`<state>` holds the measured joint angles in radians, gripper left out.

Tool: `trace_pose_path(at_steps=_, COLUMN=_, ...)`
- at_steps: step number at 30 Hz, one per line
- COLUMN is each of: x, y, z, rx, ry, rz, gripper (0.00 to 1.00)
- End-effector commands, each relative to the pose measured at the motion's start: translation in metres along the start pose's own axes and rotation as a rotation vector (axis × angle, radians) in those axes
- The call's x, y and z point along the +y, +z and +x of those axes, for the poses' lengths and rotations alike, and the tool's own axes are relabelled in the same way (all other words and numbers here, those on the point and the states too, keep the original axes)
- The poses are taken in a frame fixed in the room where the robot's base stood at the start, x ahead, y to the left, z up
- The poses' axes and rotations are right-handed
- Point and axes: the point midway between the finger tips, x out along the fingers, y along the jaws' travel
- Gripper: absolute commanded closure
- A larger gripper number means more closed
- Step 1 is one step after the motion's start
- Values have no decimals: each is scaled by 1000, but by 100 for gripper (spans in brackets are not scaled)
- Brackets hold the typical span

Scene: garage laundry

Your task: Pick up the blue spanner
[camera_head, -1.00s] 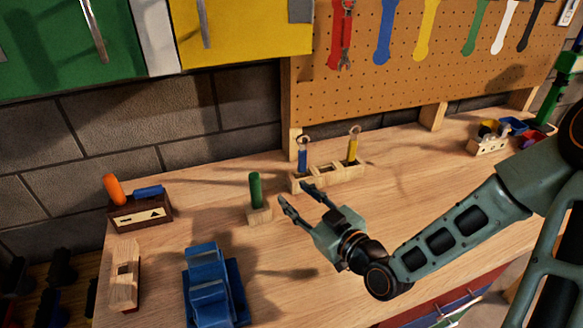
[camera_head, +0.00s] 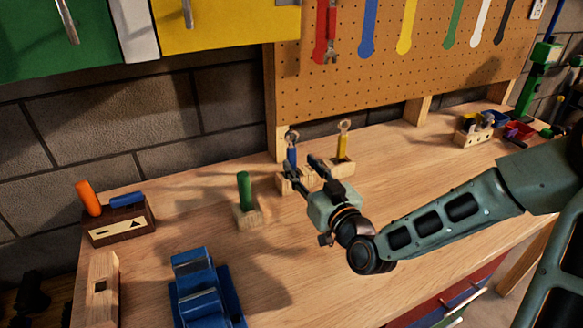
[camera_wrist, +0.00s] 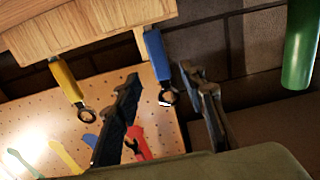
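The blue spanner (camera_head: 291,154) stands upright in a wooden holder (camera_head: 330,178) on the workbench, with its metal ring end up. In the wrist view the blue spanner (camera_wrist: 157,55) shows between my two fingers, its ring end towards the palm. My gripper (camera_head: 299,168) is open, with its fingers reaching to either side of the blue handle. In the wrist view my gripper (camera_wrist: 160,82) shows gaps between both fingers and the spanner. A finger partly hides the holder in the head view.
A yellow spanner (camera_head: 342,145) stands in the holder just right of the blue one. A green-handled tool (camera_head: 244,190) in a block is to the left. A blue vise (camera_head: 203,290) sits at the front left. The pegboard (camera_head: 390,85) rises behind.

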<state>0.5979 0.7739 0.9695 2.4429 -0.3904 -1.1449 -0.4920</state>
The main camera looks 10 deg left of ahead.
Motion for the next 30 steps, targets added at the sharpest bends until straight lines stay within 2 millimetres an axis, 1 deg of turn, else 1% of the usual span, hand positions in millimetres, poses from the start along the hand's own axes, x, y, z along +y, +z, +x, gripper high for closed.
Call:
trace_pose_path(at_steps=7, x=-1, y=-1, z=18, rx=0, ry=-1, rz=1, gripper=62)
trace_pose_path(at_steps=12, x=-1, y=-2, z=44, rx=1, ry=-1, rz=2, gripper=62)
trace_pose_path(at_steps=15, x=-2, y=-1, z=55, rx=0, ry=-3, rz=0, gripper=62)
trace_pose_path(at_steps=18, x=-1, y=-1, z=60, rx=0, ry=-2, rz=-1, gripper=62)
trace_pose_path(at_steps=24, x=-1, y=-1, z=61, rx=-1, ry=-1, rz=-2, gripper=62)
trace_pose_path(at_steps=25, x=-1, y=-1, z=61, rx=-1, ry=-2, rz=-2, gripper=63)
trace_pose_path(at_steps=26, x=-1, y=-1, z=61, rx=-1, ry=-1, rz=-2, gripper=67)
trace_pose_path(at_steps=30, x=-1, y=-1, z=61, rx=-1, ry=-2, rz=-2, gripper=82)
